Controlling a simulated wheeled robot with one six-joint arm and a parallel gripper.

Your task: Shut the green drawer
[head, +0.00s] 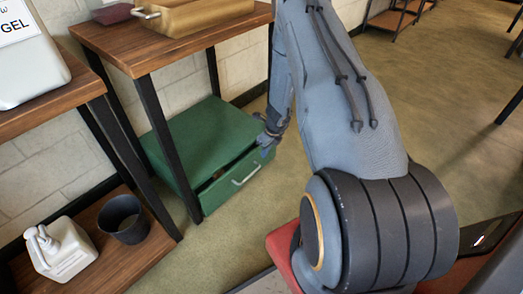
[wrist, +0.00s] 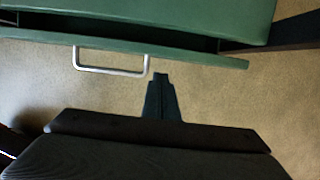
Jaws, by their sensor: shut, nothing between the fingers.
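The green cabinet (head: 195,135) stands on the floor under a wooden table, and its top shows in the wrist view (wrist: 160,14). Its green drawer (head: 215,194) is partly open, with a dark gap behind the front panel. The drawer front also shows in the wrist view (wrist: 200,58). A silver handle (head: 246,174) is on the drawer front and shows in the wrist view (wrist: 112,71). My gripper (head: 267,148) is shut and empty near the drawer front's right end. In the wrist view my gripper (wrist: 161,78) is just right of the handle; contact cannot be told.
The wooden table (head: 115,38) bears a wooden box (head: 195,14) above the cabinet. A shelf at left holds a white pump bottle (head: 62,250) and a dark bucket (head: 125,220). A black table leg (head: 168,150) stands beside the cabinet. Floor (head: 430,110) to the right is clear.

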